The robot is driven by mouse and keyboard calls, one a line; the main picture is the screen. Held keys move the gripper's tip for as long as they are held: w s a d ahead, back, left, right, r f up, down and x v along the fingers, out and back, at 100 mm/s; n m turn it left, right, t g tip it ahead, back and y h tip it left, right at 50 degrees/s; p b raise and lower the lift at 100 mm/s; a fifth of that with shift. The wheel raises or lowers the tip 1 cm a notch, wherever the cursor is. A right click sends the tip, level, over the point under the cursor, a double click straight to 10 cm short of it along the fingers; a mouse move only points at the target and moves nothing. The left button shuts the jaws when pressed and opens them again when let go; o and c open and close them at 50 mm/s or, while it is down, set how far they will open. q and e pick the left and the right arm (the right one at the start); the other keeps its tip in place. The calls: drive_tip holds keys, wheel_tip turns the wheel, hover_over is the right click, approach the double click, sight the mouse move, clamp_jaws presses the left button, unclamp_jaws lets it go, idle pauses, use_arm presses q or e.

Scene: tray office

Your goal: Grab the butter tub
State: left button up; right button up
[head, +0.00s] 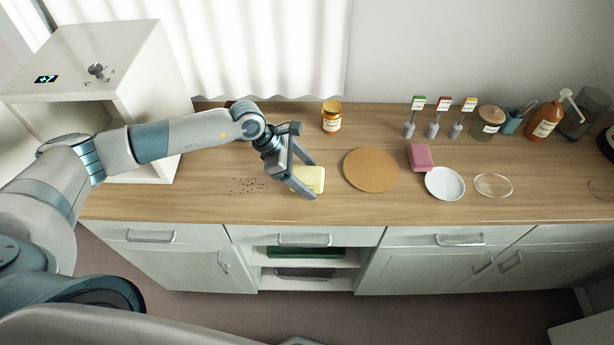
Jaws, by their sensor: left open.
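The butter tub (312,181) is a pale yellow, low rectangular block on the wooden counter, left of a round cork-coloured board. My left gripper (312,180) is open, with its two fingers reaching over the tub's left part from the upper left. One finger is near the tub's far side and the other near its front left. I cannot tell whether the fingers touch it. The gripper hides part of the tub's left edge. My right gripper is not in view.
The round board (371,170) lies just right of the tub. An amber jar (331,117) stands behind. A pink block (420,157), white plate (445,184) and glass dish (493,185) are farther right. Dark crumbs (249,186) lie left. The counter's front edge is close.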

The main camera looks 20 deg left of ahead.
sight(314, 173)
use_arm(q)
drive_tip(key=c, duration=1.4)
drive_tip(key=shift+r, duration=0.15)
drive_tip(key=shift+r+b, duration=0.5)
wheel_tip(314, 173, up, 2)
drive_tip(key=shift+w+r+b, duration=0.1)
drive_tip(key=shift+b, duration=0.7)
drive_tip(key=s+r+b, duration=0.2)
drive_tip(key=s+r, duration=0.1)
drive_tip(key=s, duration=0.3)
drive_tip(key=s+d+r+b, duration=0.1)
drive_tip(key=s+r+b, duration=0.1)
drive_tip(key=s+r, duration=0.2)
drive_tip(key=shift+s+d+r+b, duration=0.25)
drive_tip(key=shift+s+r+b, duration=0.1)
drive_tip(key=shift+s, duration=0.55)
